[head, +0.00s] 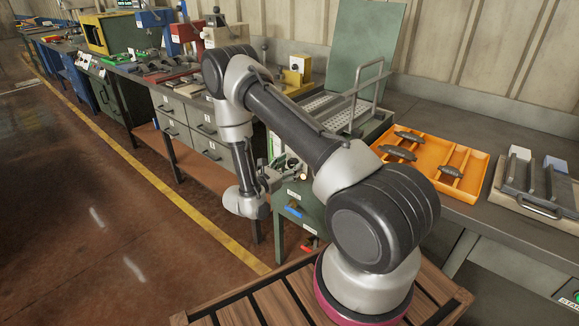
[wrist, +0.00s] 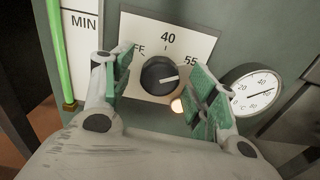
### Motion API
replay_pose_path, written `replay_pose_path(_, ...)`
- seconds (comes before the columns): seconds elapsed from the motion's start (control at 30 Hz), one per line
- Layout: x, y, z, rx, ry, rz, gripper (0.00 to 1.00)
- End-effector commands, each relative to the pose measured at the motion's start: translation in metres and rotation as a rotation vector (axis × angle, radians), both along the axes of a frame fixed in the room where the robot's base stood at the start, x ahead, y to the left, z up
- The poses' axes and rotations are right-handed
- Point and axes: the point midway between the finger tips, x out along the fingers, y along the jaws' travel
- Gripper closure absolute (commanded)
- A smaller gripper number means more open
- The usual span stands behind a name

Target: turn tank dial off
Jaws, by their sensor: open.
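The black round tank dial (wrist: 160,76) sits on a white plate (wrist: 195,38) on the green tank front, with its white pointer line towards the right, near the 55 mark. Marks for 40 and 55 show; the OFF label is partly covered by my left finger. My gripper (wrist: 165,84) is open, with its green-padded fingers on either side of the dial. I cannot tell whether the pads touch it. In the head view my gripper (head: 282,176) is at the front of the green tank (head: 293,205), and the dial is hard to make out there.
A lit lamp (wrist: 178,105) is just below the dial. A round gauge (wrist: 254,90) is at its right, and a green level tube (wrist: 58,50) at its left. An orange tray (head: 432,151) with brake shoes stands right of the tank.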

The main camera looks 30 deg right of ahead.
Motion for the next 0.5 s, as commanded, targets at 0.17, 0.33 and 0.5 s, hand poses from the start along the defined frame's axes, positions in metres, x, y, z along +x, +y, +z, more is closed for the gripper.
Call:
replay_pose_path(0.17, 0.0010, -0.0022, 0.0000, 0.000, 0.000, 0.001, 0.42)
replay_pose_path(0.33, 0.0009, -0.0020, 0.0001, 0.000, 0.000, 0.000, 0.54)
replay_pose_path(0.5, 0.0008, -0.0019, 0.0001, 0.000, 0.000, 0.000, 0.85)
